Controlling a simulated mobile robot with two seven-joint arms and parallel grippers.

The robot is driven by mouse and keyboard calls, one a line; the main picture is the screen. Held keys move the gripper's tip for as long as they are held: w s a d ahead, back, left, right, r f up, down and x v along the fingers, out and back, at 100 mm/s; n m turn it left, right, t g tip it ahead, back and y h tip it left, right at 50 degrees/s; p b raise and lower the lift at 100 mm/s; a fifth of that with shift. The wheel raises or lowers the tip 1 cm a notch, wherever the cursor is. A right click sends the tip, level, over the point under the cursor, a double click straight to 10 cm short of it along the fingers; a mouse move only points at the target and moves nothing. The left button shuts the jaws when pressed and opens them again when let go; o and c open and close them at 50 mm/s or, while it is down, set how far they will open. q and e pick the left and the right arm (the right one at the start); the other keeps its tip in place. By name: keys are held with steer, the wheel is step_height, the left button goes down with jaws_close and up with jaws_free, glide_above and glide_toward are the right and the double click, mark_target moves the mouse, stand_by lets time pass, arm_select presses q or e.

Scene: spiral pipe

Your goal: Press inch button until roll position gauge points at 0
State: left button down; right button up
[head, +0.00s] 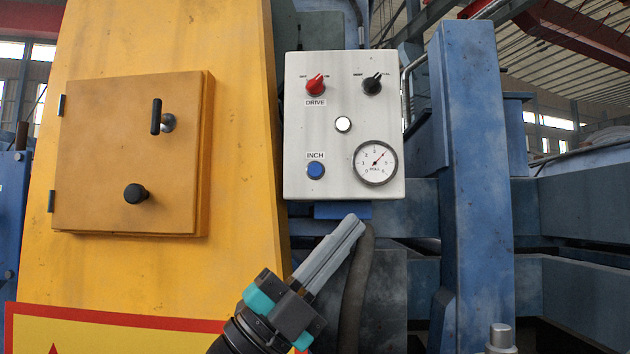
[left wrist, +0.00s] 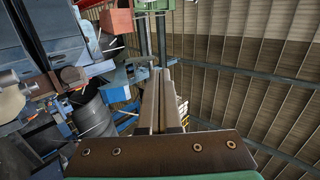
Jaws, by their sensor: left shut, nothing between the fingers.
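A white control panel (head: 330,125) faces me in the head view. The blue inch button (head: 316,170) is at its lower left, under the label INCH. The round roll gauge (head: 375,163) is at its lower right; its red needle points up and to the right, away from the 0 at the lower left of the dial. My left gripper (head: 354,224) is shut and empty, just below the panel's lower edge, pointing up and to the right. Its closed fingers also show in the left wrist view (left wrist: 160,78). My right gripper is not in view.
A yellow cabinet (head: 240,190) stands to the left and a blue post (head: 475,190) to the right. A dark hose (head: 357,290) hangs below the panel.

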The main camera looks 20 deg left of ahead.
mark_target(315, 170)
arm_select(q)
steer(key=s+d+r+m+g, duration=0.2)
steer(key=d+r+m+g, duration=0.2)
steer(key=m+g, duration=0.35)
steer(key=w+a+r+n+t+y, duration=0.2)
steer(key=a+r+t+y, duration=0.4)
steer(key=a+y, duration=0.3)
steer(key=shift+w+a+r+y, duration=0.15)
steer(key=shift+w+a+y, duration=0.3)
steer(key=shift+y, duration=0.65)
steer(key=shift+d, duration=0.1)
steer(key=shift+w+a+p, duration=0.3)
steer(key=shift+w+p, duration=0.45)
steer(key=shift+w, duration=0.7)
steer(key=shift+w+a+p, duration=0.3)
steer(key=shift+w+p, duration=0.45)
steer(key=shift+w, duration=0.7)
steer(key=shift+w+a+p, duration=0.3)
steer(key=shift+w+p, duration=0.45)
steer(key=shift+w, duration=0.7)
steer(key=shift+w, duration=0.1)
